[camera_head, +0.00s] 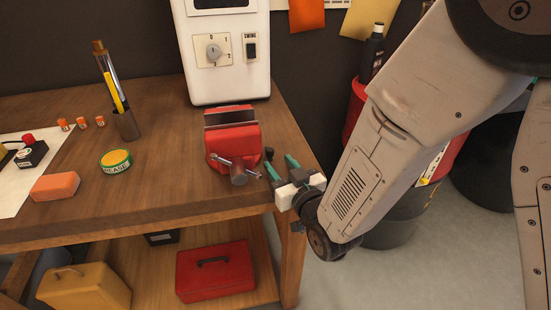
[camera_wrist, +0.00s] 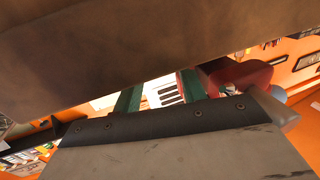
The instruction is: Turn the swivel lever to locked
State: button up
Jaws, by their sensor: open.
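A red bench vise (camera_head: 235,140) stands on the right front of the wooden workbench, with a grey screw and handle (camera_head: 238,173) at its front. A small dark knob (camera_head: 269,153) shows just right of the vise base. It looks like the end of the swivel lever, but the rest of the lever is hidden or too small to tell. My gripper (camera_head: 279,162) has green fingers, is open, and is at the bench's right front corner, right of the vise and close to the knob. In the wrist view, my gripper (camera_wrist: 160,82) has nothing between its fingers; part of the red vise (camera_wrist: 240,77) shows to the right.
A white machine (camera_head: 222,50) with a dial stands behind the vise. A grease tin (camera_head: 115,161), an orange block (camera_head: 55,187) and a pen cup (camera_head: 126,124) are on the left. A red toolbox (camera_head: 215,271) sits on the lower shelf. A bin (camera_head: 400,215) stands right of the bench.

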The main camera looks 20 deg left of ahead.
jog(key=shift+v, duration=1.85)
